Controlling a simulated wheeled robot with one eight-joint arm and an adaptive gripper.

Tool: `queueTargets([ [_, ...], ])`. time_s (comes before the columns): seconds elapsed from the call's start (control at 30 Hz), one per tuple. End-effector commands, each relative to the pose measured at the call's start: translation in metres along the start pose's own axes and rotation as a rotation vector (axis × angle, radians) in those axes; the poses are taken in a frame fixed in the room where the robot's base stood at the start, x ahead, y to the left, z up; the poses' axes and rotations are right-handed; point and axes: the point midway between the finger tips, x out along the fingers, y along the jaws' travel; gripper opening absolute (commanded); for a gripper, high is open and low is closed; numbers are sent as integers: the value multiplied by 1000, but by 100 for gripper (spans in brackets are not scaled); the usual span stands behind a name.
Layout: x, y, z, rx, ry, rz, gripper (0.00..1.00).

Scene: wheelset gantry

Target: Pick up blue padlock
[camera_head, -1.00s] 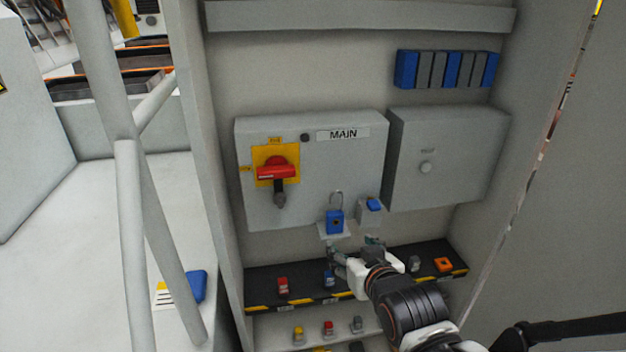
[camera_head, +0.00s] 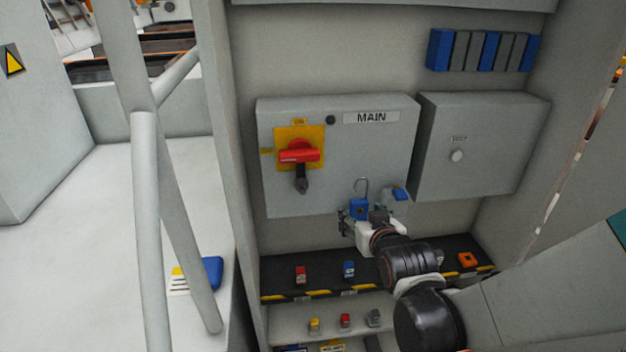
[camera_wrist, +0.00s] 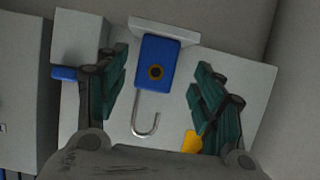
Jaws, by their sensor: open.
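The blue padlock (camera_head: 359,208) with an open-looking silver hooked shackle is at the lower edge of the MAIN box. In the wrist view the blue padlock (camera_wrist: 157,62) appears upside down, its body against a light ledge and its shackle pointing toward my gripper. My gripper (camera_head: 357,222) is at the padlock in the head view. In the wrist view my gripper (camera_wrist: 160,88) is open, with a green-padded finger on each side of the padlock and a visible gap on both sides. The ledge is mostly hidden by my gripper in the head view.
The grey MAIN box (camera_head: 390,150) carries a red switch handle (camera_head: 299,156). A second blue-topped item (camera_head: 398,194) sits just right of the padlock. Below, a dark shelf (camera_head: 320,280) holds a red padlock (camera_head: 300,275), another blue padlock (camera_head: 348,270) and an orange piece (camera_head: 467,260).

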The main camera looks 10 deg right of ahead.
Motion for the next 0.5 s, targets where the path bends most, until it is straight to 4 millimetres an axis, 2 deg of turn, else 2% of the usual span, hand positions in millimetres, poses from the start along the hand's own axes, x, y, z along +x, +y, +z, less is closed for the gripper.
queueTargets([
  [0.3,42,4,-4,0,1,0,62],
  [0.5,49,4,-6,0,2,0,62],
])
